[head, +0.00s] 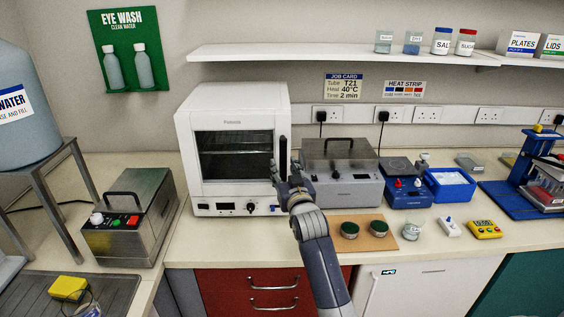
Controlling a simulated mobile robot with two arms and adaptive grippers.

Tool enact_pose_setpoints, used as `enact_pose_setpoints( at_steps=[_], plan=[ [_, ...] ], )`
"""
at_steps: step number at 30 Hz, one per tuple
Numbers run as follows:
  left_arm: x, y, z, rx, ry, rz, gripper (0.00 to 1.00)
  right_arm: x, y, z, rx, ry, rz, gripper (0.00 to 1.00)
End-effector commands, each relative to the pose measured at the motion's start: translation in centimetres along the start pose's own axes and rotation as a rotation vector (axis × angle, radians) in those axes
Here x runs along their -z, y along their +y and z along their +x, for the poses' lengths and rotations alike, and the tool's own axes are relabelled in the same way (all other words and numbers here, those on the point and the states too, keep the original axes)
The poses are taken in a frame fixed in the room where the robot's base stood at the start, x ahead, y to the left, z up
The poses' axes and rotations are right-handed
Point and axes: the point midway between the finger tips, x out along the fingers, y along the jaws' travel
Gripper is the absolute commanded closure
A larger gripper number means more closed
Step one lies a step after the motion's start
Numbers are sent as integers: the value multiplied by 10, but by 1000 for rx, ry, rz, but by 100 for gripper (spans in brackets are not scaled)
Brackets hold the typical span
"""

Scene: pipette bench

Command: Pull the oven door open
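The white oven (186,150) stands on the bench left of the middle, with a dark glass window in its door (233,155). The door looks shut flush against the body. A dark upright handle (283,150) runs along the door's right edge. My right gripper (281,172) is at the lower part of this handle, overlapping it in the picture. The fingers are small and dark here, so I cannot tell whether they touch the handle or are closed around it. My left gripper is not in view.
A grey lidded heater (344,186) stands close to the oven's right side. Green-lidded dishes on a brown mat (379,240) lie right of my forearm. A steel box with a black handle (126,240) stands to the left. The bench front before the oven is clear.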

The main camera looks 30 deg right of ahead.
Motion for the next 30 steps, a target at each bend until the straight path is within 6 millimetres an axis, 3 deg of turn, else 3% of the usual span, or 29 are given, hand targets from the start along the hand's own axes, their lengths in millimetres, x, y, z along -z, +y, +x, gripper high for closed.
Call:
enact_pose_setpoints(
  at_steps=[6, 19, 24, 30],
  plan=[
    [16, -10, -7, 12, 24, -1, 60, 1, 0, 21, -1, 0, 0, 62],
    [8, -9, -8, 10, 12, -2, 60, 0, 0, 28, 0, 1, 0, 62],
    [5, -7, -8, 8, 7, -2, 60, 0, 0, 27, 0, 0, 0, 98],
    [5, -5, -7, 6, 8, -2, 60, 0, 0, 28, 0, 0, 0, 100]
  ],
)
